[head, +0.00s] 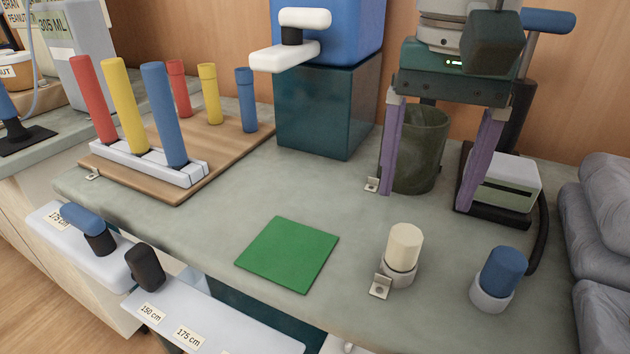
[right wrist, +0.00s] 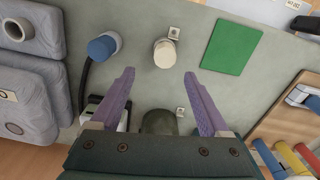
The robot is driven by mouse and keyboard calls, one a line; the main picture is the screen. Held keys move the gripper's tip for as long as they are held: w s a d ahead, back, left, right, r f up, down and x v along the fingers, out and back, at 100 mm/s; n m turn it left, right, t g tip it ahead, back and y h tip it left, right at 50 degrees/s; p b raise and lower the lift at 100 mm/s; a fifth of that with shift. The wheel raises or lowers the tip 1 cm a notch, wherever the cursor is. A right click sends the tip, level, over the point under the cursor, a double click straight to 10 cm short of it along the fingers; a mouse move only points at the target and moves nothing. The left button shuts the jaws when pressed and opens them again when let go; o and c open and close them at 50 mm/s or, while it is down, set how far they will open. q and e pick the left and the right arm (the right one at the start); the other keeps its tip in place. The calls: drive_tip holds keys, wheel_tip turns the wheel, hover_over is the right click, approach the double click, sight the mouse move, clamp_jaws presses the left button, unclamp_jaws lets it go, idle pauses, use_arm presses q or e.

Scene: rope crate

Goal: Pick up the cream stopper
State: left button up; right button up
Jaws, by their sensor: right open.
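The cream stopper (head: 406,243) stands upright in a small grey round holder (head: 398,276) on the grey-green counter, right of the green square. In the right wrist view the cream stopper (right wrist: 164,54) shows just beyond and between the fingertips. My right gripper (head: 426,199) is open, its two purple fingers pointing down on the far side of the stopper, apart from it. It also shows in the right wrist view (right wrist: 159,75), with nothing held between the fingers. My left gripper is in neither view.
A blue stopper (head: 504,270) in a similar holder stands to the right. A flat green square (head: 288,254) lies to the left. A dark green cup (head: 424,135) stands behind my right fingers. A small metal bracket (head: 380,287) sits by the cream stopper's holder. Grey cushions (head: 605,210) border the right.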

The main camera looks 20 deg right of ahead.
sight(407, 233)
drive_tip(key=f, duration=0.5)
drive_tip(key=a+f+b, duration=0.1)
drive_tip(key=f, duration=0.1)
drive_tip(key=shift+f, duration=0.4)
drive_tip(key=shift+c, duration=0.3)
clamp_jaws()
